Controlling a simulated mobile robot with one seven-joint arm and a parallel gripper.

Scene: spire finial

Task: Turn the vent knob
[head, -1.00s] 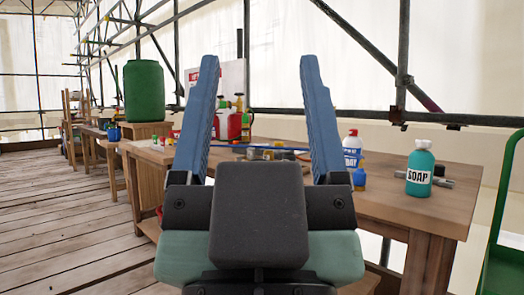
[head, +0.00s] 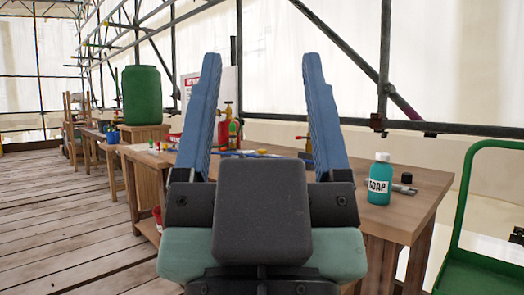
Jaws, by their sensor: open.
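My gripper (head: 261,112) is raised in the middle of the head view. Its two blue fingers stand wide apart with nothing between them. No vent knob can be made out in the head view; the gripper body and fingers cover part of the workbench (head: 418,190) behind them. I cannot tell whether a knob is hidden there.
A teal soap bottle (head: 380,180) stands on the bench's right part. Red containers (head: 229,130) stand at its back. A green barrel (head: 141,95) sits on a wooden stand. A green-framed cart (head: 470,255) is at right. Scaffold poles line the back. The plank floor (head: 70,220) at left is clear.

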